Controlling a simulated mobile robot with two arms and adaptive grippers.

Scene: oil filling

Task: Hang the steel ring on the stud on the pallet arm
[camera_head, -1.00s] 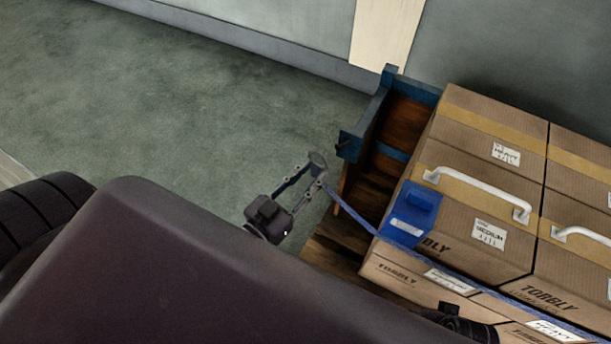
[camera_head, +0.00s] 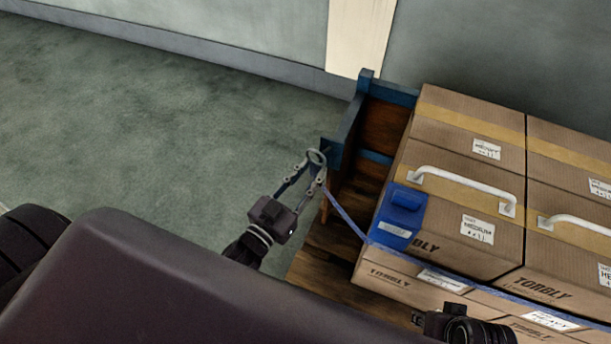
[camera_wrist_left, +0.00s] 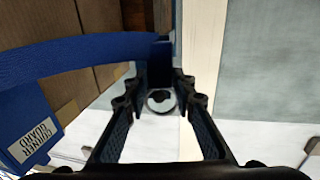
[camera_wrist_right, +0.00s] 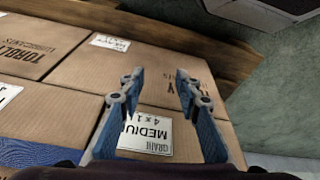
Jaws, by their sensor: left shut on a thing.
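The steel ring (camera_head: 316,158) is at the fingertips of my left gripper (camera_head: 309,171), which is shut on it. In the left wrist view the ring (camera_wrist_left: 153,106) shows between the fingertips, with a dark round shape inside its outline. The ring is right by the end of the blue pallet arm (camera_head: 334,152). The stud is not clear in the head view, and I cannot tell whether the ring is around it or in front of it. A blue strap (camera_head: 345,215) runs from the ring end toward the boxes. My right gripper (camera_wrist_right: 157,88) is open and empty above the boxes.
Cardboard boxes (camera_head: 465,222) with white handles are stacked on the wooden pallet (camera_head: 318,255). A blue corner guard (camera_head: 401,214) sits on the near box edge, with the strap passing by it. Open floor (camera_head: 150,130) lies to the left; a wall is behind.

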